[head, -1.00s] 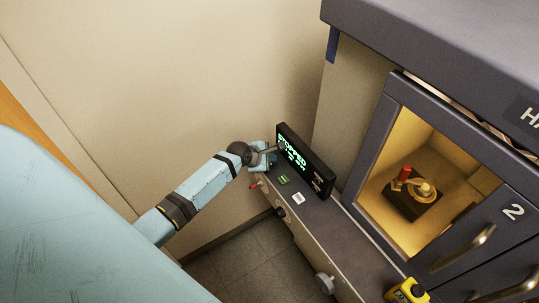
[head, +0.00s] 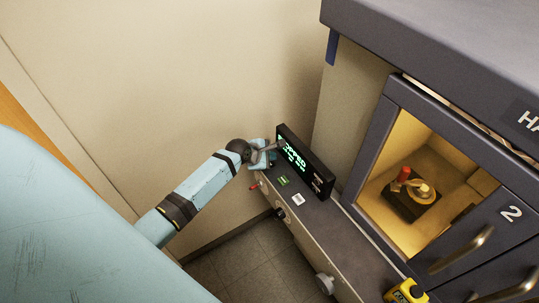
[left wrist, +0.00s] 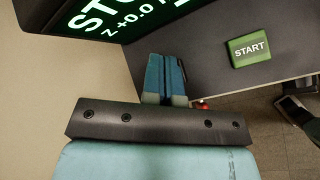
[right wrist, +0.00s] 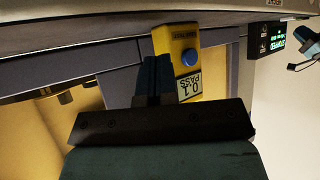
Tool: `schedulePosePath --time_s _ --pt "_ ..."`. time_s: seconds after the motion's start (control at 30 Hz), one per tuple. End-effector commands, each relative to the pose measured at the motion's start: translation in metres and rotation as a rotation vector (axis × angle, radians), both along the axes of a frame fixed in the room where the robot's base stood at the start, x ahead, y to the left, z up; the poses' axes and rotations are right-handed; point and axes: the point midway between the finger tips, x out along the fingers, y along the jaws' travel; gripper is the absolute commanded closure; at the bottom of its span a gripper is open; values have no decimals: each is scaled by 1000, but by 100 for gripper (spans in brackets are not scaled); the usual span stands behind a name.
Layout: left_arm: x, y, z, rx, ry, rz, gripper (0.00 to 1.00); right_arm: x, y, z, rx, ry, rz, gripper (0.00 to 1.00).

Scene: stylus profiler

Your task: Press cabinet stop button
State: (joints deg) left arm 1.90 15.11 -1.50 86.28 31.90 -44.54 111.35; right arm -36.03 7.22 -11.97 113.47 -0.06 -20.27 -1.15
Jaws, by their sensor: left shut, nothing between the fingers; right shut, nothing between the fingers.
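My left gripper (head: 264,160) is shut and empty over the far left end of the dark console, close to the display. Its blue fingers (left wrist: 164,75) are together in the left wrist view. A small red part (head: 254,184) shows at the console's left front edge; part of it also shows beside the fingers in the left wrist view (left wrist: 202,105). I cannot tell whether it is the stop button, and the gripper hides some of the console top. My right gripper (right wrist: 154,78) is shut and empty by a yellow unit (right wrist: 178,48) with a blue button.
The black display (head: 306,163) with green text stands upright on the console. A green START button (left wrist: 250,49) and a white button (head: 298,200) lie to the right on the console top. The lit cabinet (head: 448,207) stands at right. A bare wall is behind my left arm.

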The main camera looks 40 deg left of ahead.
Motion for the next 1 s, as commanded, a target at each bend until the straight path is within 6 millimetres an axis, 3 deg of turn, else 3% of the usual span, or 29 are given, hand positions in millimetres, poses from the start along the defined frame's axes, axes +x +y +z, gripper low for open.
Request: schedulePosePath --time_s 0.5,1.0 --pt "0 0 46 -1 -1 1 100 2 0 1 0 -4 0 100" --pt "0 0 49 0 -1 1 100 2 0 1 0 -4 1 100"
